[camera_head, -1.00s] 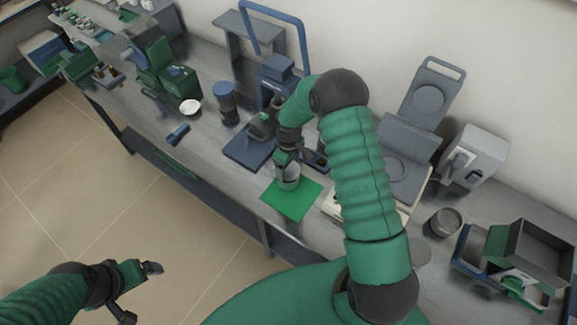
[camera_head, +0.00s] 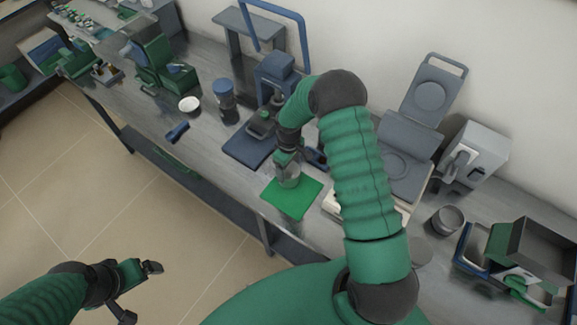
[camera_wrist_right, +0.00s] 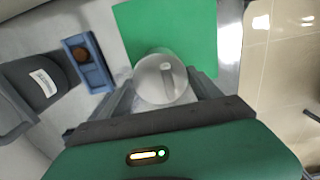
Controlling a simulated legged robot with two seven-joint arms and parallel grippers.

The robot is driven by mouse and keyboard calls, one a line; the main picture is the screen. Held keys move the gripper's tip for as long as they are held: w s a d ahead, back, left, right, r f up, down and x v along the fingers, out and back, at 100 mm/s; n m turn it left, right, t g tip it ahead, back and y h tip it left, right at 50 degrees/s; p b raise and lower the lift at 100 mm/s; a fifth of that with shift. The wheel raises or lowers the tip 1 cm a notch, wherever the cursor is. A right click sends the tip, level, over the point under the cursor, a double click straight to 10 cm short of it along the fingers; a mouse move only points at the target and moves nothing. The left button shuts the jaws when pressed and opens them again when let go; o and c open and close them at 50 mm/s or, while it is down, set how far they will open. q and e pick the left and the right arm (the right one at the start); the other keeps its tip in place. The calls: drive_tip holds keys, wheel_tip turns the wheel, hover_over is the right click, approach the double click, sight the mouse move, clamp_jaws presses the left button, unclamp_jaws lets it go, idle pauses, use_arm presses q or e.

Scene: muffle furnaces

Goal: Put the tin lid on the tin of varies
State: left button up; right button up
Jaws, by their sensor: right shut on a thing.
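My right gripper (camera_head: 287,162) is shut on a clear, round glass-like vessel (camera_head: 288,176) over the green mat (camera_head: 292,205). In the right wrist view the vessel (camera_wrist_right: 163,78) sits between the two fingers, with a pale streak inside it. I cannot tell whether it touches the mat. An open grey tin (camera_head: 446,220) stands on the bench to the right of my right arm. A flat grey disc (camera_head: 421,250), perhaps the tin lid, lies in front of it, partly behind my arm. My left gripper (camera_head: 138,291) is open and empty over the floor side.
A dark blue stand (camera_head: 250,145) is just behind the mat. A grey box (camera_head: 478,155) and a tray (camera_head: 530,255) crowd the right.

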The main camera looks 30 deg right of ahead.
drive_tip(key=shift+f, duration=0.1)
drive_tip(key=o, duration=1.4)
drive_tip(key=shift+o, duration=0.3)
drive_tip(key=shift+r+p, duration=2.65)
drive_tip(key=shift+r, duration=0.95)
